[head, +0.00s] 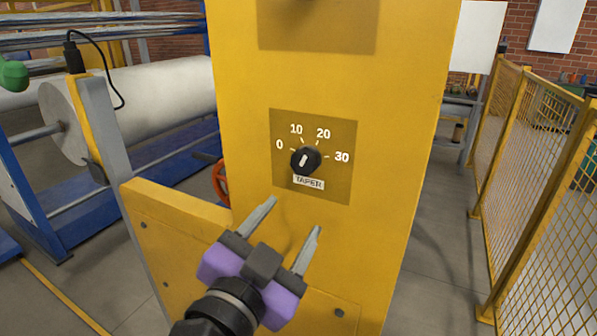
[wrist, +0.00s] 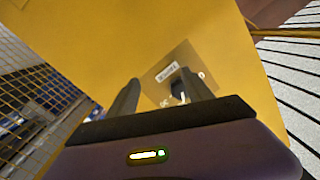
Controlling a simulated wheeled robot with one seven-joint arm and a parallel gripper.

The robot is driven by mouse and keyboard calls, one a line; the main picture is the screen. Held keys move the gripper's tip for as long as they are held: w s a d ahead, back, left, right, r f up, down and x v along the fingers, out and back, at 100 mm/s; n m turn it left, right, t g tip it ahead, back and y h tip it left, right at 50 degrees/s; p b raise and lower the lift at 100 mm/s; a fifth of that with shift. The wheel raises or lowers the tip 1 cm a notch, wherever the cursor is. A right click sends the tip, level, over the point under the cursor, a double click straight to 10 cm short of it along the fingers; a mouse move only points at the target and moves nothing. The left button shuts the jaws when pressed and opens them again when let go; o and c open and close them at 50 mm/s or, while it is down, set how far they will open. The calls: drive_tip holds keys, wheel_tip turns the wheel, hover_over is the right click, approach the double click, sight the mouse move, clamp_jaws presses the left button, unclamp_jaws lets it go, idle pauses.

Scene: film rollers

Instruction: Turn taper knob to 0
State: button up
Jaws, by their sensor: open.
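The taper knob (head: 305,160) is a round black dial on a darker plate (head: 339,187) on the yellow panel. The numbers 0, 10, 20 and 30 run around it from left to right, with a TAPER label (head: 309,182) below. A short white mark on the knob slants from upper right to lower left; which end points is hard to tell. My gripper (head: 293,217) is open and empty, below the knob and apart from it. In the wrist view, the right finger partly hides the knob, and the label (wrist: 167,72) shows between the fingertips (wrist: 159,80).
A yellow ledge (head: 175,205) juts out at the lower left of the panel. A red handwheel (head: 221,182) and a large white roll (head: 140,95) are behind it. A yellow mesh fence (head: 540,190) stands at the right. The panel face around the plate is clear.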

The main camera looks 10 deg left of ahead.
sight(301, 165)
wheel_tip(301, 165, up, 6)
drive_tip(key=s+a+r+m+h, duration=0.1)
drive_tip(key=s+a+m+h, duration=0.1)
drive_tip(key=m, duration=0.1)
drive_tip(key=x, duration=0.2)
drive_tip(key=p+x, duration=0.1)
drive_tip(key=x, duration=0.2)
drive_tip(key=f+p+x, duration=0.1)
drive_tip(key=x, duration=0.1)
drive_tip(key=shift+w+d, duration=0.25)
drive_tip(key=shift+w, duration=0.15)
drive_tip(key=shift+c, duration=0.2)
clamp_jaws()
